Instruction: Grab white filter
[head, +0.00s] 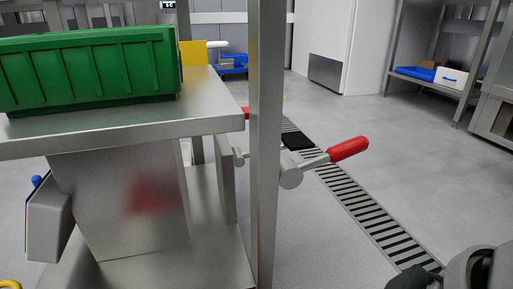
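I cannot make out a white filter for certain in the head view. A small white rod-like piece (217,44) sticks out beside a yellow block at the right end of the green crate; I cannot tell what it is. A grey rounded part of my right arm, with a dark piece at its left, shows at the bottom right corner. It is cut off by the frame, and no fingers can be made out. My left gripper is not in view.
A green crate (90,72) stands on a steel table (215,95) at the left. A steel post (265,150) with a red-handled lever (348,149) rises in front. A floor drain grate (360,205) runs across open floor. Shelving with a white box (452,78) stands back right.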

